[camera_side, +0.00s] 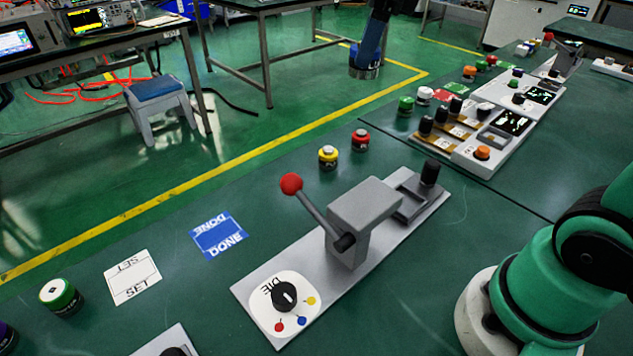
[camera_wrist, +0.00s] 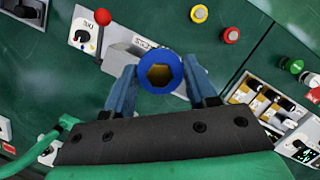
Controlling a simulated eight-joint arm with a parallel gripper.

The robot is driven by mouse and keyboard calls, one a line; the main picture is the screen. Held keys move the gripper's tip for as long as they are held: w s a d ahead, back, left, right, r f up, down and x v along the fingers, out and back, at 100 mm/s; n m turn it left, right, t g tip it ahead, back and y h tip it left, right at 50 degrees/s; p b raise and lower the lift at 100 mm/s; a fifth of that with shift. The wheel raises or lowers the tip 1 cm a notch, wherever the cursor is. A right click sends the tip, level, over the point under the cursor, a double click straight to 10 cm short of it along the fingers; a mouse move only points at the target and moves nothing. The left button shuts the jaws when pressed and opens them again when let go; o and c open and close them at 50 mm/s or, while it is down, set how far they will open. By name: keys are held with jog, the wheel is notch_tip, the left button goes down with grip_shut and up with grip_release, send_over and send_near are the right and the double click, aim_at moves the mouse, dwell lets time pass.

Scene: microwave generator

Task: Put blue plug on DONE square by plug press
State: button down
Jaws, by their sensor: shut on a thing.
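The blue plug (camera_wrist: 160,73) is held between the two blue fingers of my gripper (camera_wrist: 165,85) in the wrist view, its ring top and hollow centre facing the camera. In the side view my gripper (camera_side: 369,52) hangs at the top with the plug (camera_side: 364,72) at its tip, high above the table and beyond the press. The blue DONE square (camera_side: 218,235) lies bare on the table, left of the plug press (camera_side: 362,215). The press is grey with a red-knobbed lever and a die dial. It shows at the upper left in the wrist view (camera_wrist: 125,42).
A white SET square (camera_side: 132,277) and a green-and-white plug (camera_side: 61,297) lie left of the DONE square. A yellow plug (camera_side: 328,158) and a red plug (camera_side: 361,140) stand behind the press. Other panels with several plugs fill the back right.

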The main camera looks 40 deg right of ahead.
jog(key=w+a+f+n, duration=0.1)
jog(key=w+a+n, duration=0.15)
jog(key=a, duration=0.45)
jog(key=w+a+f+n+g+y, duration=0.1)
jog(key=w+a+n, duration=0.1)
jog(key=w+a, duration=0.35)
jog(key=w+a+f+n, duration=0.2)
jog(key=a, duration=0.7)
jog(key=shift+m, duration=0.25)
jog(key=f, duration=1.5)
jog(key=shift+s+a, duration=0.15)
jog(key=shift+s, duration=0.1)
jog(key=shift+f, duration=2.25)
jog(key=shift+f, duration=0.15)
jog(key=shift+c, duration=1.3)
grip_release()
